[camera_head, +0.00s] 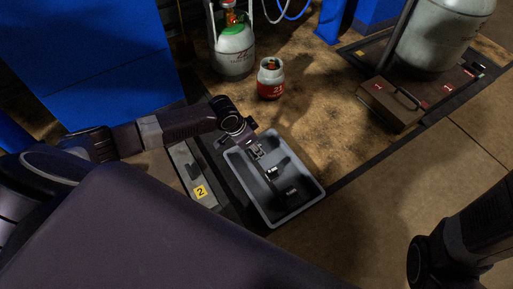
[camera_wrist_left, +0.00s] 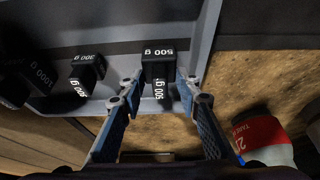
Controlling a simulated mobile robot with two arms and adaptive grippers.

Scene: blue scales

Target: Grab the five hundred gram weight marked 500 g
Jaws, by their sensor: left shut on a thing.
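The black weight marked 500 g (camera_wrist_left: 158,62) sits between the fingertips of my left gripper (camera_wrist_left: 158,82) in the left wrist view, at the grey tray's edge. My left gripper is shut on it. In the head view my left gripper (camera_head: 257,153) reaches down into the grey tray (camera_head: 236,172). I cannot tell whether the weight is lifted off the tray floor. A larger weight marked 1000 g (camera_wrist_left: 38,78) is at the far left, in shadow. My right gripper is out of view.
A scale platform with a yellow 2 label (camera_head: 200,191) lies left of the tray. A small red and white cylinder (camera_head: 270,80) stands behind the tray, near a larger white cylinder (camera_head: 234,52). A brown case (camera_head: 396,103) lies at the right. Floor right of the tray is clear.

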